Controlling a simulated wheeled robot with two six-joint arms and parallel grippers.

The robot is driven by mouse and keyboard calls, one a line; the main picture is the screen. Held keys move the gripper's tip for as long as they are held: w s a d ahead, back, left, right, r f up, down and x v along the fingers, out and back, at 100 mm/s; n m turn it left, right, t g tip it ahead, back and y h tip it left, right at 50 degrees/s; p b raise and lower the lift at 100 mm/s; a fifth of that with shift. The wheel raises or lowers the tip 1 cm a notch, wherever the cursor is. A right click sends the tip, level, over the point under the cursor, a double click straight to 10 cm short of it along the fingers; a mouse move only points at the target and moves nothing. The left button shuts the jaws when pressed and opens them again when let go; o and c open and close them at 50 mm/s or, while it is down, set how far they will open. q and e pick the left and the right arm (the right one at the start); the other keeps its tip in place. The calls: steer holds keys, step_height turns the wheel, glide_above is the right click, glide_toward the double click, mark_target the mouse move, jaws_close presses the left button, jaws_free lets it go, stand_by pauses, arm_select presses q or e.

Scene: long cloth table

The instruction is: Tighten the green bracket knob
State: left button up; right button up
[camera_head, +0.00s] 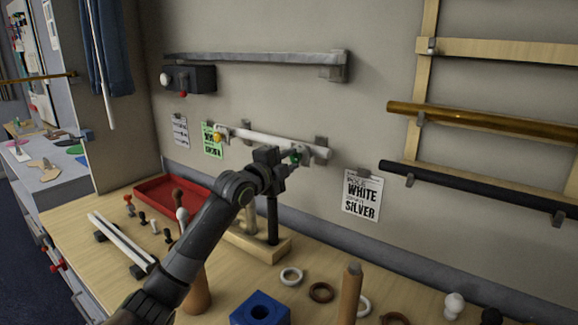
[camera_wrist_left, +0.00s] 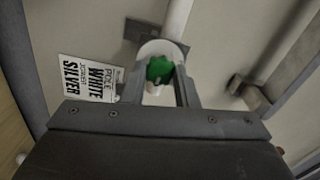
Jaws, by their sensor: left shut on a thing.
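The green bracket knob (camera_head: 295,155) sits on the right-hand bracket of the white pole (camera_head: 262,139), which runs along the wall. My left gripper (camera_head: 291,160) reaches up to this bracket and is shut on the green knob. In the left wrist view the green knob (camera_wrist_left: 160,70) shows between the two fingers of my left gripper (camera_wrist_left: 160,88), against the pale round bracket. My right gripper is in neither view.
A card reading WHITE and SILVER (camera_head: 362,194) hangs right of the bracket. The table below holds a red tray (camera_head: 160,190), a blue block (camera_head: 243,312), several rings and upright wooden posts. Brass and black poles hang at right.

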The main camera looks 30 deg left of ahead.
arm_select(q)
steer(key=shift+m, duration=0.7)
steer(key=o, duration=1)
steer(key=s+a+b, duration=0.2)
steer(key=s+b, duration=0.2)
steer(key=s, duration=1.3)
steer(key=shift+a+b, duration=0.2)
steer(key=shift+b, duration=0.15)
steer(key=shift+s, duration=0.1)
